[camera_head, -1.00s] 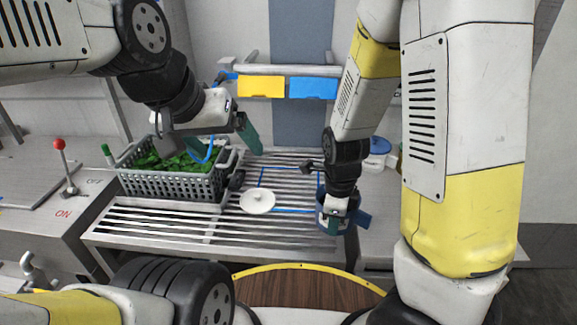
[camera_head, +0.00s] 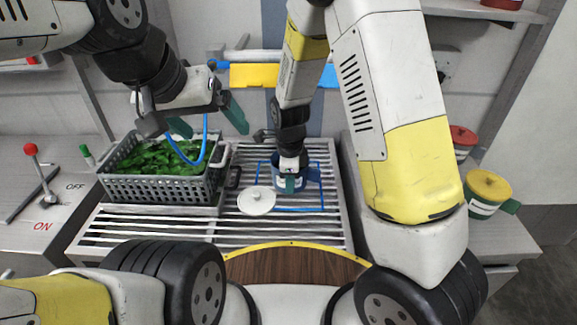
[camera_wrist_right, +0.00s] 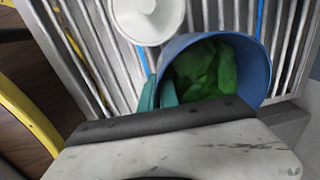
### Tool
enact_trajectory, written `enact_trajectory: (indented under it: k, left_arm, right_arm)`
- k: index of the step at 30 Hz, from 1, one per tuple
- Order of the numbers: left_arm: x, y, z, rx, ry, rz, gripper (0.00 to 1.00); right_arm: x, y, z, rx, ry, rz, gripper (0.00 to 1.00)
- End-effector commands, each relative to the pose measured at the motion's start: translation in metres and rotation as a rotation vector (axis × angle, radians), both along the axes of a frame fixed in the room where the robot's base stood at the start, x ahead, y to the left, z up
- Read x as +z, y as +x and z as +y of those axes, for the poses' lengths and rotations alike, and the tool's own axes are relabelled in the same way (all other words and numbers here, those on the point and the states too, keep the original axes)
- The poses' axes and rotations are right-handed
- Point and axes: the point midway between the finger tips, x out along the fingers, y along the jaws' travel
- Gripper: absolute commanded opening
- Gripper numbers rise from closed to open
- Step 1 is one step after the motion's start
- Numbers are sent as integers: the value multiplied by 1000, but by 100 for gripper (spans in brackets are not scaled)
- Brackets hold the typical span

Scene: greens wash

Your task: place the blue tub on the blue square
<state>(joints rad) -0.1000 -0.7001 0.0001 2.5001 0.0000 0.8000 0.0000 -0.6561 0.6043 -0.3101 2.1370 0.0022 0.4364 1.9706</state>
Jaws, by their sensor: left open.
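The blue tub (camera_head: 278,184) is in the head view, within the blue outlined square (camera_head: 300,209) on the slatted rack. Green leaves show inside the tub (camera_wrist_right: 262,68) in the right wrist view. My right gripper (camera_head: 290,183) is shut on the tub's near wall, its teal fingers at the rim in the right wrist view (camera_wrist_right: 157,94). The arm hides part of the tub and square, and I cannot tell whether the tub's base touches the rack.
A grey basket of greens (camera_head: 160,190) stands on the rack's left. A white knobbed lid (camera_head: 257,202) lies at the square's left edge, close to the tub. A yellow-lidded tub (camera_head: 487,190) and a red-lidded tub (camera_head: 462,140) stand at right. A red-knobbed lever (camera_head: 37,165) is far left.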

Motion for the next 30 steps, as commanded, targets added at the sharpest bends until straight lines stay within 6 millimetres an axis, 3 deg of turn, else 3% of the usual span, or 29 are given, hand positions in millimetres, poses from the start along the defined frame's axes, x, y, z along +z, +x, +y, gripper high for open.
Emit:
enact_trajectory:
  k: [3, 8, 11, 18, 29, 30]
  left_arm:
    - [0, 0, 0, 0, 0, 0, 90]
    - [0, 0, 0, 0, 0, 0, 90]
    - [0, 0, 0, 0, 0, 0, 90]
    - [0, 0, 0, 0, 0, 0, 90]
    - [0, 0, 0, 0, 0, 0, 90]
    - [0, 0, 0, 0, 0, 0, 90]
  right_arm:
    - [-2, 24, 4, -2, 1, -2, 0]
    - [-3, 38, 6, -1, 0, -1, 0]
    - [-7, 39, 6, -2, 0, 1, 0]
    - [-37, 38, 6, -2, -1, 2, 0]
    - [-41, 38, 7, -1, 0, 0, 0]
    - [-42, 38, 7, -1, 0, 0, 6]
